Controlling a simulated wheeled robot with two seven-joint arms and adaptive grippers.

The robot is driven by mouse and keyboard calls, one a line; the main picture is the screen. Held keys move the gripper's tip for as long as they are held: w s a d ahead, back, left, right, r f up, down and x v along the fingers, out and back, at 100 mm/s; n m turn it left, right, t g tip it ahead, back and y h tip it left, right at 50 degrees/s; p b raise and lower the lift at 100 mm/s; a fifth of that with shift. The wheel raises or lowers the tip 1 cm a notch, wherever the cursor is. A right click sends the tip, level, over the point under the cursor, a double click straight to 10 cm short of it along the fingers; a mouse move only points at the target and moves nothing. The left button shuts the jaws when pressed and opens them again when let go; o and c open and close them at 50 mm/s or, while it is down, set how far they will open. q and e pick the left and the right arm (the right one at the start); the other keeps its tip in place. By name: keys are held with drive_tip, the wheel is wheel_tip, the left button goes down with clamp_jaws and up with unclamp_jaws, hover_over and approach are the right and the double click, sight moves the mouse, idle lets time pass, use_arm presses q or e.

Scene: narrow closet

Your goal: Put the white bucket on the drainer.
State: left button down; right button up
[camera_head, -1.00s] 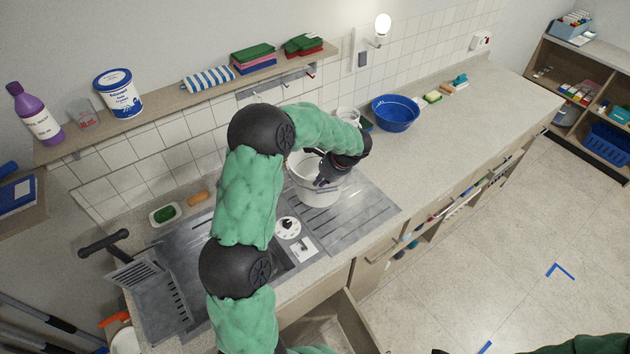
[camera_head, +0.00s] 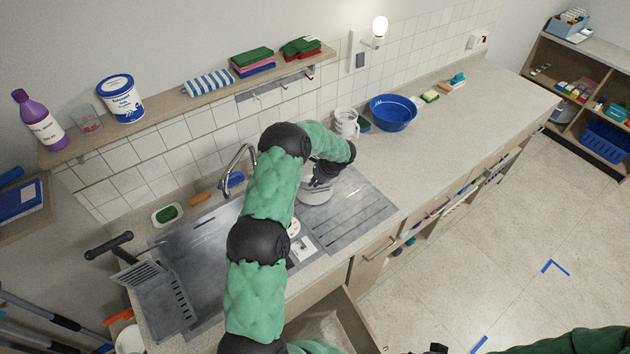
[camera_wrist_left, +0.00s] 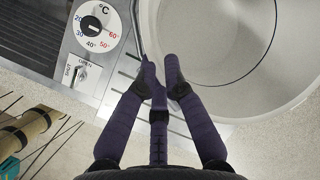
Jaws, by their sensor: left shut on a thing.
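The white bucket (camera_head: 316,196) is at the left part of the drainer (camera_head: 362,212), the ridged metal board right of the sink. My arm hides much of it, and I cannot tell whether its base touches the drainer. My left gripper (camera_head: 324,178) is shut on the bucket's rim. In the left wrist view, the fingers (camera_wrist_left: 160,72) meet at the rim, with the open bucket (camera_wrist_left: 205,100) to the right. The sink (camera_head: 210,262) is left of the bucket, partly behind my arm.
A white jug (camera_head: 346,123) and a blue basin (camera_head: 393,113) stand on the counter behind the drainer. A curved tap (camera_head: 240,155) rises behind the sink. A drawer (camera_head: 340,325) below is open. The counter (camera_head: 425,165) right of the drainer is clear.

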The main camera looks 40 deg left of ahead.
use_arm(q)
drive_tip(key=shift+w+a+f, duration=0.1)
drive_tip(key=shift+f, duration=0.15)
drive_tip(key=c, duration=1.3)
unclamp_jaws()
drive_tip(key=shift+c, duration=0.2)
